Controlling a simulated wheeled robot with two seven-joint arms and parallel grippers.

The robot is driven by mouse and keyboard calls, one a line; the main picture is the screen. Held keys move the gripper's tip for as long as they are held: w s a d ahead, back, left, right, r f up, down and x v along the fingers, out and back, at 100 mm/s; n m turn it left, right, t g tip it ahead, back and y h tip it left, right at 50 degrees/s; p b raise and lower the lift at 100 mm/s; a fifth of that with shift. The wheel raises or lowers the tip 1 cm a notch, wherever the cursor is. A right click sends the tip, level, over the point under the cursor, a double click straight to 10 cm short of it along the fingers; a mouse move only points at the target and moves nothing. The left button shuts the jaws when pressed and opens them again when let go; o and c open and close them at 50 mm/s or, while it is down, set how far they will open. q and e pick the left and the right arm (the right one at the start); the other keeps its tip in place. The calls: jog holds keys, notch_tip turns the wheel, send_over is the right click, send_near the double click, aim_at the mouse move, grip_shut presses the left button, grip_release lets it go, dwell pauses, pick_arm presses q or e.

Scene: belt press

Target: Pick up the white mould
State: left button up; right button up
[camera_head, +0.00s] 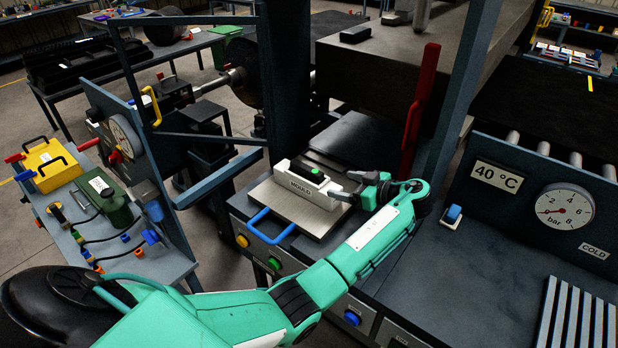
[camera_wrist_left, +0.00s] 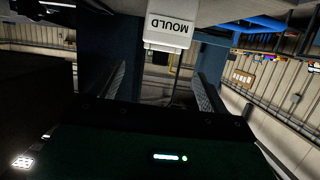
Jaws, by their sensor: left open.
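The white mould (camera_head: 307,186) is a pale block with "MOULD" on its front and a dark top with a green piece. It sits on a light metal plate (camera_head: 285,207) with a blue handle. My left gripper (camera_head: 347,188) is at its right end, with open fingers pointing towards it. In the left wrist view the mould (camera_wrist_left: 168,33) appears upside down at the top. It lies beyond the two spread fingers (camera_wrist_left: 160,72), with nothing held between them. I cannot tell in the head view whether a finger touches it. My right gripper is not in view.
A red upright lever (camera_head: 420,110) stands just behind my left gripper. The dark press block (camera_head: 420,62) overhangs behind the mould, and a blue-grey post (camera_head: 287,80) rises behind it on the left. A gauge panel (camera_head: 530,195) stands at right.

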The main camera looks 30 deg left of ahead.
aim_at(322, 178)
pick_arm(q)
jog(key=x, duration=0.2)
jog(key=p+x, duration=0.1)
jog(key=x, duration=0.1)
jog(key=p+x, duration=0.1)
jog(key=shift+s+a+r, duration=0.2)
jog(key=shift+s+a, duration=0.15)
jog(key=shift+a, duration=0.15)
jog(key=shift+p+x, duration=1)
jog(key=shift+p, duration=0.2)
jog(key=p+x, duration=0.2)
jog(key=x, duration=0.1)
jog(key=shift+w, duration=0.3)
jog(key=shift+a+f, duration=0.35)
jog(key=shift+a, duration=0.1)
jog(key=shift+d, duration=0.1)
jog(key=shift+c, duration=1.3)
jog(key=c, duration=1.1)
jog(key=shift+c, duration=0.5)
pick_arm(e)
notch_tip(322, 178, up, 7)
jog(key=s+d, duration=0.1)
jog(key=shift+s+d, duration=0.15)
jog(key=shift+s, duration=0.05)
pick_arm(q)
jog(key=shift+w+r, duration=0.1)
